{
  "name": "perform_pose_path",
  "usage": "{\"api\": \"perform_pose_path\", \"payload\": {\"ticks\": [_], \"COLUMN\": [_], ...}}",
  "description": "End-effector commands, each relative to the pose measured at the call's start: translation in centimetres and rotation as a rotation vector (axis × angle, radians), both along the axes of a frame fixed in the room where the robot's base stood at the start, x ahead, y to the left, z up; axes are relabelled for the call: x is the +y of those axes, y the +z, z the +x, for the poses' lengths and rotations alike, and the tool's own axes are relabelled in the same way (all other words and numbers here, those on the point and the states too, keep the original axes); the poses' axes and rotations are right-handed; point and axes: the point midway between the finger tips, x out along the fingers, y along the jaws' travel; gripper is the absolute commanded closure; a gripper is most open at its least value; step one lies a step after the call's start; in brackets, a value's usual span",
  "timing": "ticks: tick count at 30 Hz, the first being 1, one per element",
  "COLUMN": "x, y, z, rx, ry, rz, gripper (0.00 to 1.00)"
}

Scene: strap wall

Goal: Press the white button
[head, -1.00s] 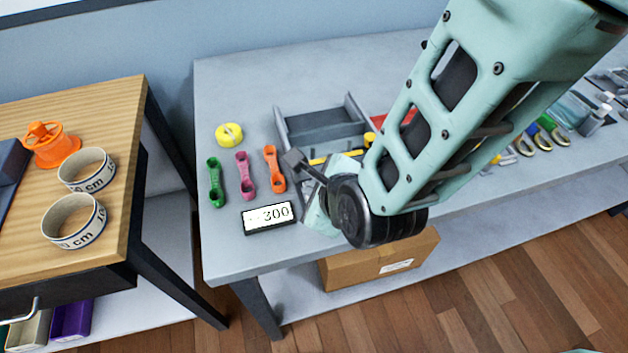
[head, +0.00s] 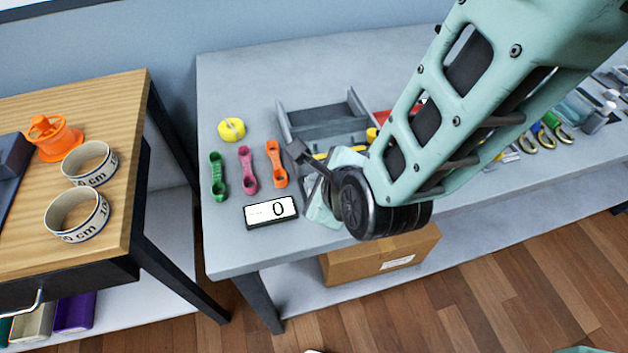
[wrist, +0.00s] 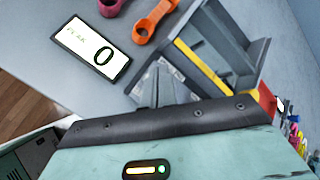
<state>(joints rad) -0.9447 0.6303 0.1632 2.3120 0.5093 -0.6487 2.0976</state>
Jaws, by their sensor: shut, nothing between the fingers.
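A display box with a white face (head: 270,210) lies near the front left of the grey table. It reads 0, and it also shows in the wrist view (wrist: 88,52), with small faint lettering beside the digit. I cannot make out a white button in either view. My gripper (wrist: 158,88) is shut and empty, over the table beside the display and the grey tray. In the head view my arm hides most of it, so I cannot tell whether it touches anything.
A grey tray (head: 281,128) stands behind my wrist. Green (head: 218,176), pink (head: 247,171) and orange (head: 276,164) strap-like pieces and a yellow roll (head: 231,129) lie left of it. A wooden table (head: 110,115) stands left, across a gap.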

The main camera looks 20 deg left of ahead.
Motion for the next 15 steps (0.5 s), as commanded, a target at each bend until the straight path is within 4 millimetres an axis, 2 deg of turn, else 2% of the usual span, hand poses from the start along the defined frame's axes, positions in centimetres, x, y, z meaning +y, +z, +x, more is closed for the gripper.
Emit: {"api": "perform_pose_path", "payload": {"ticks": [3,15], "x": [-0.03,0.01], "y": [0.64,0.95], "z": [0.04,0.01], "rx": [0.0,-0.001], "ry": [-0.001,-0.001], "rz": [0.001,0.001], "gripper": [1.0,1.0]}}
